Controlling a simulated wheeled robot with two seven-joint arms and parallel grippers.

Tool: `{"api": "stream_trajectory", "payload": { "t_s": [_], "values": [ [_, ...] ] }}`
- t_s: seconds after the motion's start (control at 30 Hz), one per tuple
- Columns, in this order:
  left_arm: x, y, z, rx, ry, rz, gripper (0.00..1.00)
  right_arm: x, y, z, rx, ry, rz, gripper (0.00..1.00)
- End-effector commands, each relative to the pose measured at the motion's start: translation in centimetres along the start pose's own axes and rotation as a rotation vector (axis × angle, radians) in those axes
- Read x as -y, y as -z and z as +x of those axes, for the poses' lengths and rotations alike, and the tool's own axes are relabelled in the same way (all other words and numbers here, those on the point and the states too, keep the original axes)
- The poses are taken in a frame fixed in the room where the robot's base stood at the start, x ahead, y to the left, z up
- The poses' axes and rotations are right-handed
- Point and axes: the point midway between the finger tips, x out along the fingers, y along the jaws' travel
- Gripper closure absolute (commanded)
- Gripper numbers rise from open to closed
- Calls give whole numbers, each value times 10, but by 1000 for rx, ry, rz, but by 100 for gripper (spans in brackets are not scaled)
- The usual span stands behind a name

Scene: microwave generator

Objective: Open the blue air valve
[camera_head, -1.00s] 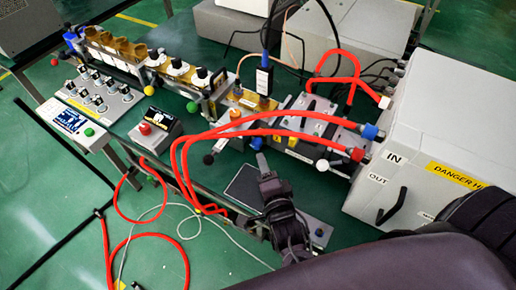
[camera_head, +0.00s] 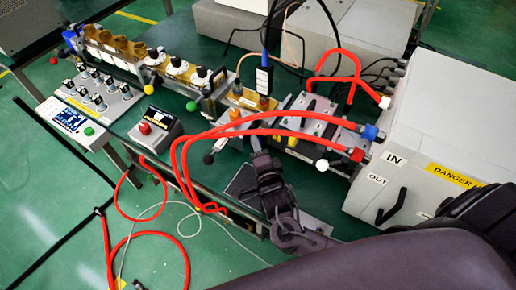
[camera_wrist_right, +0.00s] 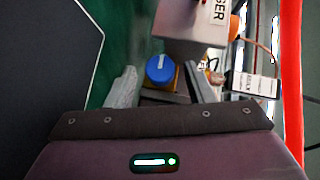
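The blue air valve is a round blue knob (camera_wrist_right: 160,69) with a small mark on top, seen in the right wrist view. It lies between the lines of my two right fingers, near their tips. My right gripper (camera_head: 258,146) is open, its fingers standing apart on either side of the knob. I cannot tell whether either finger touches it. In the head view the gripper covers the knob. My left gripper is not in view.
A grey block with lettering (camera_wrist_right: 190,35) stands just beyond the knob. Red hoses (camera_head: 275,115) arch close to the gripper and run to the large grey box (camera_head: 425,130). A control box with a red button (camera_head: 150,130) stands to the left.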

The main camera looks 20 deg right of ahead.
Motion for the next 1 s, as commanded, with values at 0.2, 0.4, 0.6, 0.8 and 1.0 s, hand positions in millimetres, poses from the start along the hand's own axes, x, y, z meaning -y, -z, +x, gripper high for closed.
{"api": "stream_trajectory", "payload": {
  "t_s": [0.2, 0.4, 0.6, 0.8, 1.0],
  "values": [
    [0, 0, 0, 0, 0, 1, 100, 0, 0, 0, 0, 0, 0, 81],
    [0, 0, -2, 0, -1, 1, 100, 1, 0, 0, -1, -5, -3, 95],
    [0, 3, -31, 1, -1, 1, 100, 11, 2, -1, -5, -92, -84, 95],
    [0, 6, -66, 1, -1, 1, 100, 14, 1, -1, -5, -235, -225, 95],
    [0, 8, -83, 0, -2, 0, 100, 12, 0, 1, -4, -332, -328, 95]
  ]
}}
